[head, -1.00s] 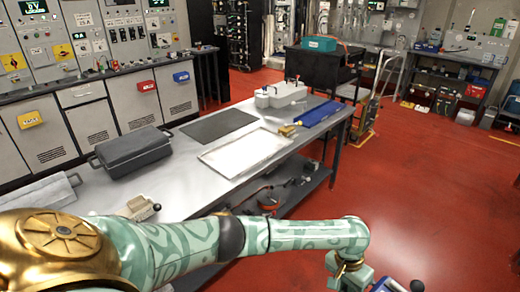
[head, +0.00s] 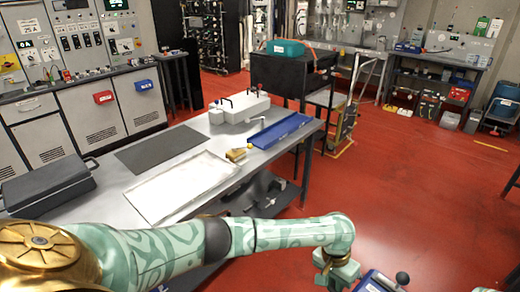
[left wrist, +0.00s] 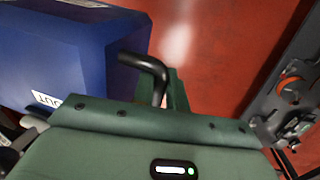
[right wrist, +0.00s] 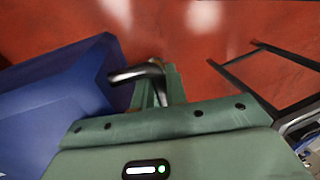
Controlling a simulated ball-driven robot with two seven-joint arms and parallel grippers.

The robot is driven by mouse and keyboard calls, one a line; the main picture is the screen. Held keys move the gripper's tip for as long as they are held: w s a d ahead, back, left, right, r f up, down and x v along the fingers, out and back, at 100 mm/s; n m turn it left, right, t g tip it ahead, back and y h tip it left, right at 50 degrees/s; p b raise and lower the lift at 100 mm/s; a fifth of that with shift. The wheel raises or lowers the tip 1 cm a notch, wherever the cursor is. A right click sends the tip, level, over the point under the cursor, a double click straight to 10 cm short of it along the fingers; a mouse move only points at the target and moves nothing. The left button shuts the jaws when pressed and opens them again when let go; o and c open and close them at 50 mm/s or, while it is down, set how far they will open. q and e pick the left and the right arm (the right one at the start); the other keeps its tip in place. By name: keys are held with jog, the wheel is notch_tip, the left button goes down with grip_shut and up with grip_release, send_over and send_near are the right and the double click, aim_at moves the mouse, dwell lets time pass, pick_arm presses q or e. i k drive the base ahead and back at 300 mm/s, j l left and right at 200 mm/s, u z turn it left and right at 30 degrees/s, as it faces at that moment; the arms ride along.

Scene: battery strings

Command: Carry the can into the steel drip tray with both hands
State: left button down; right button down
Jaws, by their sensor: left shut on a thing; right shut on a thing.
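The can is blue with dark bar handles. Only a corner of it (head: 374,282) shows at the bottom of the head view. It fills the left of the left wrist view (left wrist: 65,55) and of the right wrist view (right wrist: 60,95). My left gripper (head: 338,274) is shut on one handle (left wrist: 145,66). My right gripper (right wrist: 158,90) is shut on the other handle (right wrist: 135,74). The can is held over the red floor, right of the bench. The steel drip tray (head: 150,213), shallow and pale, lies on the bench; my left arm passes in front of its near side.
The steel bench (head: 215,138) also holds a dark mat (head: 160,148), a dark lidded case (head: 45,183), a pale box (head: 245,108), a yellowish block (head: 236,155) and a blue tray (head: 280,130). A black cart (head: 285,72) stands behind. Red floor is free at right.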

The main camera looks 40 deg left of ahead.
aim_at(184, 183)
jog(key=i+l+u, duration=0.1)
jog(key=i+u, duration=0.15)
jog(key=i, duration=0.9)
jog(key=i+l+u, duration=0.15)
jog(key=i+u, duration=0.25)
jog(key=i, duration=0.5)
jog(key=u, duration=2.45)
